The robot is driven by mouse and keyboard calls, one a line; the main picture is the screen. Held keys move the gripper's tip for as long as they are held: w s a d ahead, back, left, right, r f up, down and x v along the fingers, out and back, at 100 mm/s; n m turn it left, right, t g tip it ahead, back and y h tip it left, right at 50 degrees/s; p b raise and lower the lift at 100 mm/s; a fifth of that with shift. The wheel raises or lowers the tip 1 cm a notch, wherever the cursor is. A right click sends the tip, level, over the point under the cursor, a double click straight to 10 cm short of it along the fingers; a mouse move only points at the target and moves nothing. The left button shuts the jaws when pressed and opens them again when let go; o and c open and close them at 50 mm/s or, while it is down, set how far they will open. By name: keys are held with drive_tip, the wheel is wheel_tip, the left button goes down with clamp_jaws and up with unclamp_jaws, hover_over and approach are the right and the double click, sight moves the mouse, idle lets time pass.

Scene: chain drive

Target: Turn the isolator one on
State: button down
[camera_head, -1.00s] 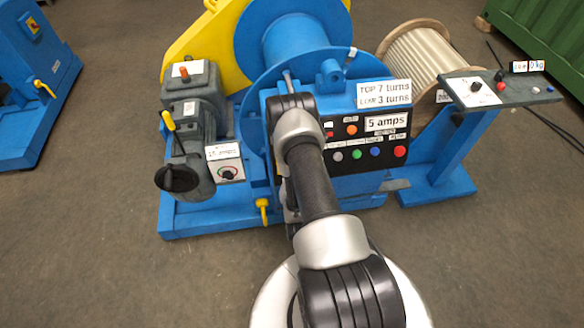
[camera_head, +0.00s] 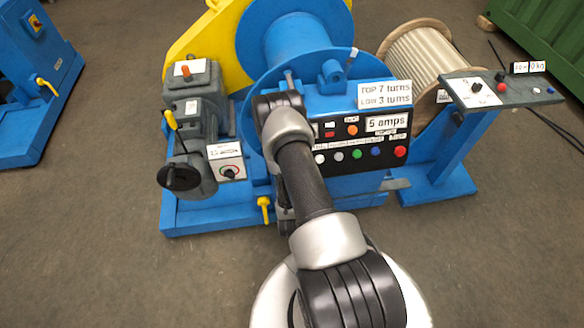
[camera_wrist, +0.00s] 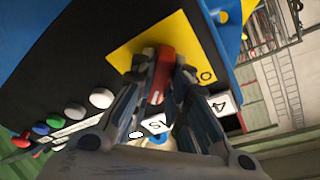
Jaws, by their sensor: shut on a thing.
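In the wrist view a red rotary handle (camera_wrist: 162,70) stands on a yellow plate (camera_wrist: 128,54) on a dark panel. It looks like an isolator switch. An "O" mark shows on the plate to the right of the handle. My gripper (camera_wrist: 160,84) has its fingers on both sides of the handle and is shut on it. The handle lies nearly along the picture's vertical. In the head view my arm hides this handle and my gripper at the left end of the black control panel (camera_head: 352,169). Which isolator number it bears cannot be read.
Coloured buttons, including a red one (camera_head: 400,152), sit on the panel right of my arm. A grey motor with a black handwheel (camera_head: 180,176) stands to the left. A side console (camera_head: 520,94) stands at the right. Another red-on-yellow switch (camera_head: 36,23) is on the far-left blue machine.

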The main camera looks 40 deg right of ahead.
drive_tip(key=c, duration=1.6)
unclamp_jaws()
drive_tip(key=shift+o, duration=0.2)
drive_tip(key=v, duration=0.7)
drive_tip(key=shift+s+a+r, duration=0.1)
drive_tip(key=shift+s+r, duration=0.05)
